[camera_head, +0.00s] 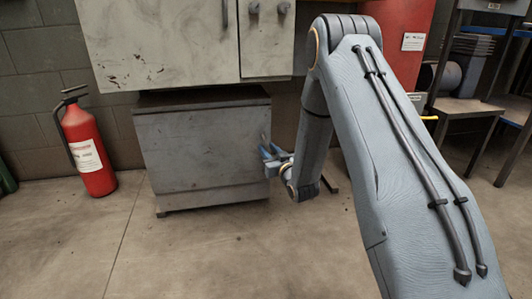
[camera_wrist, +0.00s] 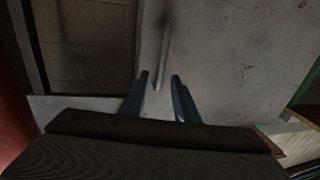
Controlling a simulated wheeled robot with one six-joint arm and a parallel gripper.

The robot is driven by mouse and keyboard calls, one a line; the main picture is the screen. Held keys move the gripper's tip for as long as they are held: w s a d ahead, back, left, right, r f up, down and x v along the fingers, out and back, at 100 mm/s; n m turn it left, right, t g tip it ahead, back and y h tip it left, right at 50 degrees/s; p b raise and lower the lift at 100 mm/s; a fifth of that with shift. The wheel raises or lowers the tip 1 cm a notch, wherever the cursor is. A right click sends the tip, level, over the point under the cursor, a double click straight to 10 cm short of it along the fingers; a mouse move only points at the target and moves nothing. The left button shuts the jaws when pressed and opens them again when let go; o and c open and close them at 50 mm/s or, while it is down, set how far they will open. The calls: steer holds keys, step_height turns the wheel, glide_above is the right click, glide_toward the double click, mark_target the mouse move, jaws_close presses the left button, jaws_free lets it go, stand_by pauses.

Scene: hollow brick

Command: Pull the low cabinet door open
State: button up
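The low cabinet (camera_head: 205,150) is a worn grey box standing on the floor beneath a pale cabinet. A slim grey bar handle (camera_wrist: 163,40) on a pale panel (camera_wrist: 225,60) runs down to the space between the fingertips. I cannot tell whether the fingers touch it.
A red fire extinguisher (camera_head: 88,148) stands left of the low cabinet. The pale upper cabinet (camera_head: 160,40) with bar handles overhangs it. A red cabinet (camera_head: 402,30) and a shelf with benches (camera_head: 468,106) are at the right. The floor (camera_head: 200,250) in front is clear.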

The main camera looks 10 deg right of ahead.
steer(key=shift+w+a+b, duration=0.2)
steer(key=shift+w+b, duration=0.1)
steer(key=shift+w, duration=0.55)
jaws_close()
steer(key=shift+s, duration=0.15)
